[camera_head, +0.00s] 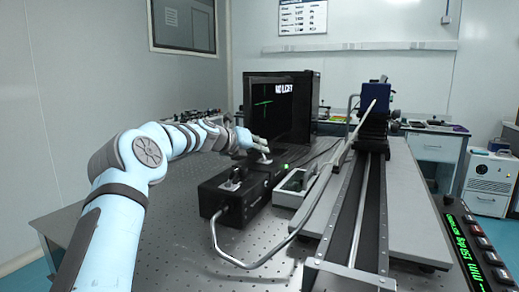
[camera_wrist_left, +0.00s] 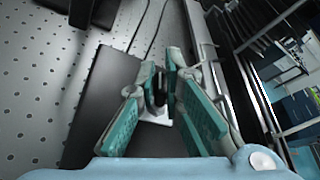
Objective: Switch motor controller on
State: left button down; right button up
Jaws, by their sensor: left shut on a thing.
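The motor controller, a black box (camera_head: 240,204), sits on the optical table with a cable at its front and a small green light at its far right. In the left wrist view its dark top (camera_wrist_left: 98,112) fills the area left of the fingers. My left gripper (camera_head: 260,146) reaches over the box from the left. In the wrist view its green-padded fingers (camera_wrist_left: 161,86) are shut on the dark switch lever, partly hidden between them. My right gripper is not in view.
A black monitor (camera_head: 280,104) stands behind the box. A grey tray (camera_head: 291,199) and a long dark rail (camera_head: 350,215) with a bent metal tube lie to the right. The perforated table top (camera_head: 170,245) is clear in front and to the left.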

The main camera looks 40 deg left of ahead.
pick_arm(q)
jog(key=c, duration=1.7)
grip_release()
jog(key=v, duration=0.7)
jog(key=shift+s+r, duration=0.1)
jog(key=shift+s, duration=0.1)
jog(key=shift+a, duration=0.1)
